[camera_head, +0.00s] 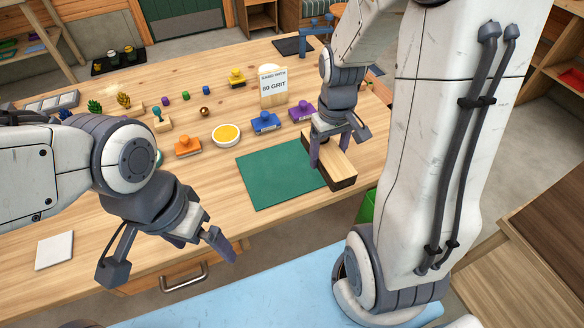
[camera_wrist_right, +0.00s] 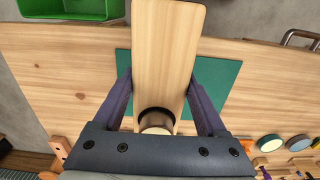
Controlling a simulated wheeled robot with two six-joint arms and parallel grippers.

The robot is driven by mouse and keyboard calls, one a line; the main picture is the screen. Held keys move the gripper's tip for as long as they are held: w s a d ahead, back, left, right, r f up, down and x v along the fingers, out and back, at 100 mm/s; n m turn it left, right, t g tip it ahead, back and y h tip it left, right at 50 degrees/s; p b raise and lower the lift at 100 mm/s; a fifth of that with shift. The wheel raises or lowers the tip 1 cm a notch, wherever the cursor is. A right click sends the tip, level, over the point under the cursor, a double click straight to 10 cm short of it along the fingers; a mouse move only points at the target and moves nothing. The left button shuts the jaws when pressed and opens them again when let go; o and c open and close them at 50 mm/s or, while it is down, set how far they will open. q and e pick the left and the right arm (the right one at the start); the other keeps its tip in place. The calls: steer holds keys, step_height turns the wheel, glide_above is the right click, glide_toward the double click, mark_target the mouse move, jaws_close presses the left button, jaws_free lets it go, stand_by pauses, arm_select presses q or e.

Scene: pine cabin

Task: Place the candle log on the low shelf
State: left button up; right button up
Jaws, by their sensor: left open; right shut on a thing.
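In the right wrist view the log (camera_wrist_right: 168,50) lies lengthwise between the two fingers, with a round dark-rimmed hole near the gripper. I cannot tell whether it touches the table. My left gripper (camera_head: 205,250) is open and empty near the bench's front edge. I cannot tell which shelf is the low one; a wooden shelf unit (camera_head: 262,17) stands at the back.
The green mat (camera_head: 262,180) lies on the workbench. A purple block (camera_head: 302,111), blue block (camera_head: 265,122), orange block (camera_head: 187,146) and yellow-filled bowl (camera_head: 226,134) stand behind it. A sign (camera_head: 273,87) stands further back. A green bin (camera_head: 367,205) is beside the bench at right.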

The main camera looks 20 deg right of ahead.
glide_above(292, 168)
step_height(292, 168, down, 6)
steer(key=shift+d+f+p, duration=0.1)
steer(key=shift+f+p, duration=0.05)
steer(key=shift+p, duration=0.3)
steer(key=shift+f, duration=2.05)
steer(key=shift+f, duration=0.2)
steer(key=o, duration=1.5)
steer(key=shift+r, duration=0.1)
